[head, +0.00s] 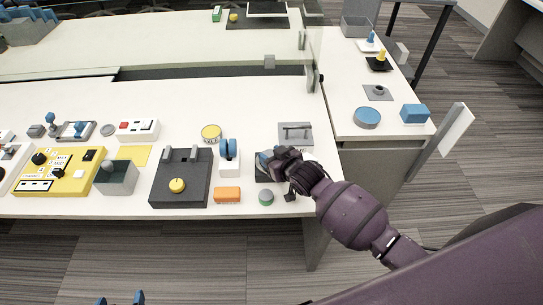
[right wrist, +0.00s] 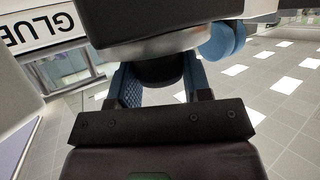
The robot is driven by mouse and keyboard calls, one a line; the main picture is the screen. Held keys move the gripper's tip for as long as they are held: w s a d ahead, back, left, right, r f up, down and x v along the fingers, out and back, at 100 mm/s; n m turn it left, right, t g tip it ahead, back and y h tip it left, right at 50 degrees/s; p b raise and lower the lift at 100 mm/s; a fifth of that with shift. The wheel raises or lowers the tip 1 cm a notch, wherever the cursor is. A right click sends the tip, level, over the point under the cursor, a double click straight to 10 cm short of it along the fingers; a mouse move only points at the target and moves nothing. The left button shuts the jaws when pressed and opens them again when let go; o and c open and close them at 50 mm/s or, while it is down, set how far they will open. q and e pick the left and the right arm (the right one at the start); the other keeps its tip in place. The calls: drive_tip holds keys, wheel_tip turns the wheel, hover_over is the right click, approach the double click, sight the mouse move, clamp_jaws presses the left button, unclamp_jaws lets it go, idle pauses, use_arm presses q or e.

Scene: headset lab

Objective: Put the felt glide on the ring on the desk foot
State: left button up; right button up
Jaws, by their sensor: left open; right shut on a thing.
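My right gripper (head: 266,160) is low over the right front part of the long white desk (head: 60,208). In the right wrist view, its blue fingers (right wrist: 160,88) are shut on a dark round piece (right wrist: 160,70), with a wider pale-and-dark body directly above it. I cannot tell whether this piece is the felt glide. A black square base (head: 262,177) lies under the gripper and is partly hidden by it. I cannot clearly identify the ring or the desk foot. My left gripper (head: 120,299) shows only two separate blue fingertips at the bottom edge, open and empty.
A white stand with blue discs (head: 228,152) and an orange block (head: 227,194) are left of my right gripper. A grey plate with a handle (head: 295,133) is behind. A black panel (head: 181,190) stands further left.

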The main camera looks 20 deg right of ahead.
drive_tip(key=shift+f, duration=0.1)
drive_tip(key=o, duration=0.9)
drive_tip(key=shift+r, duration=0.2)
drive_tip(key=p+v, duration=0.2)
drive_tip(key=v, duration=1)
drive_tip(key=s+d+f+m+h, duration=0.1)
drive_tip(key=s+d+f+h, duration=0.1)
drive_tip(key=s, duration=0.6)
drive_tip(key=s+d+f+m+g+h, duration=0.1)
drive_tip(key=s+d+f+h, duration=0.1)
drive_tip(key=s+d+f, duration=0.3)
drive_tip(key=s, duration=0.3)
drive_tip(key=shift+d+f+m, duration=0.15)
drive_tip(key=shift+m, duration=0.15)
